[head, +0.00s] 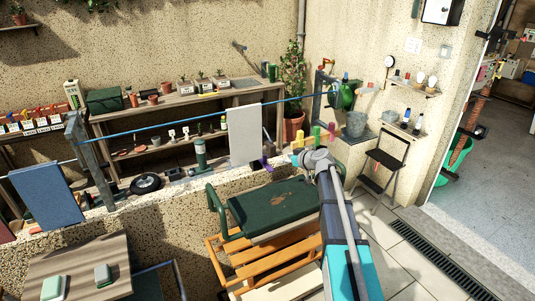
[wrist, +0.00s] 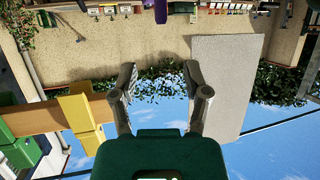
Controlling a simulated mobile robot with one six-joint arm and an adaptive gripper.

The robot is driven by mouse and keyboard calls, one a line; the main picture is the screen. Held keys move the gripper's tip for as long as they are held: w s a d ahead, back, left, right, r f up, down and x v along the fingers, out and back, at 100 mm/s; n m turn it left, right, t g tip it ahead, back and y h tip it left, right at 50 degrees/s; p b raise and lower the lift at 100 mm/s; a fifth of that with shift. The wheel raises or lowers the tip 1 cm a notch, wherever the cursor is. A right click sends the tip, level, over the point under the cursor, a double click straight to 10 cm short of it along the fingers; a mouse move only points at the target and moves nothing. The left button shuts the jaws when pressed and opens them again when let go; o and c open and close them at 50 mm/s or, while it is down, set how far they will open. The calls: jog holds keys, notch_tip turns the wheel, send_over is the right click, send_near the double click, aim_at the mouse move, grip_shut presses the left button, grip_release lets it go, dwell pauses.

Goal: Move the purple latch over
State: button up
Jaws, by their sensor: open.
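A small purple piece (head: 265,163), likely the purple latch, shows in the head view just below the pale grey hanging cloth, left of my gripper (head: 313,157). In the wrist view a purple piece (wrist: 161,9) shows at the top edge, beyond the fingertips and partly cut off; I cannot tell if it is the same one. My gripper (wrist: 160,75) is open, with nothing between its fingers. A yellow block (wrist: 79,115) on an orange bar (wrist: 45,118) is left of the fingers in the wrist view, apart from them. In the head view the yellow block (head: 317,132) shows just beyond my gripper.
The pale grey cloth (head: 244,134) hangs on a blue line (head: 180,119) and shows close right of the fingers in the wrist view (wrist: 222,75). A low wall (head: 155,215) and a green cushion (head: 275,205) on a wooden bench lie below. Shelves (head: 180,105) stand behind.

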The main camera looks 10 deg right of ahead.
aim_at(265, 155)
dwell(0.4)
jog(key=b+x, duration=0.5)
jog(key=x, duration=0.8)
jog(key=shift+w+a, duration=0.25)
jog(key=shift+w, duration=0.1)
grip_shut()
